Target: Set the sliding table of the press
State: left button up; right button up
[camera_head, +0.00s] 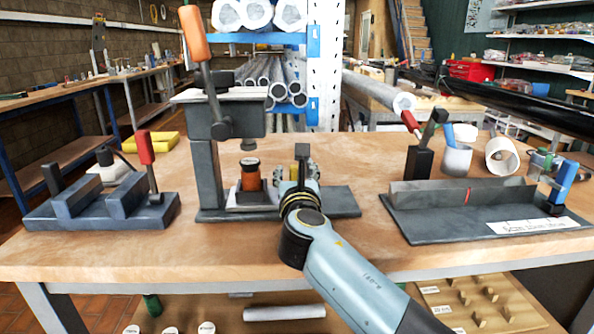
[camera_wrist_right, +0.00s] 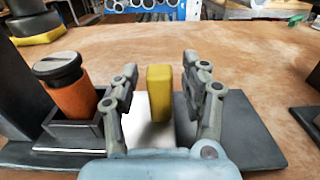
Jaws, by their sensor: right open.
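The press (camera_head: 206,175) stands on the bench left of centre, with an orange-handled lever (camera_head: 194,35) raised. Under its ram, the pale sliding table (camera_head: 240,208) carries a dark square holder (camera_wrist_right: 72,130) with an orange, black-capped cylinder (camera_head: 250,177) standing in it. A yellow upright block (camera_wrist_right: 158,92) stands at the near part of the table, to the right of the cylinder. My right gripper (camera_head: 299,174) is open. In the wrist view its fingers (camera_wrist_right: 160,72) are on either side of the yellow block, with gaps on both sides. My left gripper is not in view.
A grey fixture with a red-handled lever (camera_head: 146,147) stands at the left. A dark angled tray fixture (camera_head: 480,225) with a clamp stands at the right, with cups (camera_head: 457,160) behind it. Bare bench lies between the press and the right fixture.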

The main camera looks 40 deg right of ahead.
jog(key=shift+c, duration=1)
jog(key=c, duration=0.4)
grip_shut()
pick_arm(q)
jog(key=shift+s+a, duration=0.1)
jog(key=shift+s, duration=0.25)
